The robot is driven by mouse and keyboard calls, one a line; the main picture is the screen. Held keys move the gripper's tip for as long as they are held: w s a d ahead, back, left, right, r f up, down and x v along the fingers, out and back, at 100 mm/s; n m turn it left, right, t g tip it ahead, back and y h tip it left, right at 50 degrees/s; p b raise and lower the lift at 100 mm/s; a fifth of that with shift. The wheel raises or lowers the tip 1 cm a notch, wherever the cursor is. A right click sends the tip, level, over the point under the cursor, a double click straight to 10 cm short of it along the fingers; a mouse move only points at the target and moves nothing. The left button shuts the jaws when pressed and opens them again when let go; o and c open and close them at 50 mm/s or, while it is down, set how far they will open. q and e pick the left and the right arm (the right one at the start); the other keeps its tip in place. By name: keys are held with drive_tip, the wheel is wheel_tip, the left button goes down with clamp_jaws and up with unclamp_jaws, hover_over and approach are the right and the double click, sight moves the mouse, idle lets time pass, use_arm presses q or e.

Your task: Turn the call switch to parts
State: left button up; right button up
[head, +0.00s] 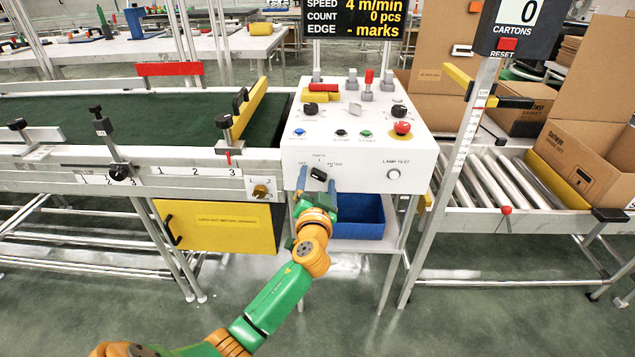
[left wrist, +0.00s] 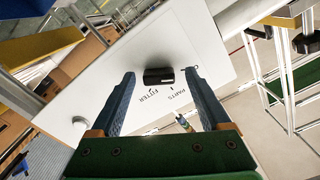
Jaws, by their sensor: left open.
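The call switch is a black bar knob (head: 319,173) on the sloping front of the white control box (head: 350,160), with OFF, PARTS and FITTER printed around it. Its bar runs from upper left to lower right in the head view, in line with OFF. My left gripper (head: 317,184) is open in front of the switch. In the left wrist view, the knob (left wrist: 159,76) shows between the two blue fingertips (left wrist: 159,79), with a gap on each side. I cannot tell whether the tips reach around it in depth. My right gripper is not in view.
A round lamp-test button (head: 393,174) is right of the switch. A red mushroom button (head: 402,128) and other knobs are on top. A blue bin (head: 358,222) sits below the box. A green conveyor (head: 180,115) lies left, a roller track (head: 490,185) right.

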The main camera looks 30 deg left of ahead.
use_arm(q)
drive_tip(key=shift+d, duration=0.1)
clamp_jaws()
drive_tip(key=shift+m, duration=0.4)
drive_tip(key=m+p, duration=0.1)
drive_tip(key=m, duration=0.3)
drive_tip(key=shift+r+m, duration=0.1)
drive_tip(key=shift+m, duration=0.3)
drive_tip(key=m+p, duration=0.2)
drive_tip(key=m, duration=0.4)
drive_tip(key=shift+m, duration=0.3)
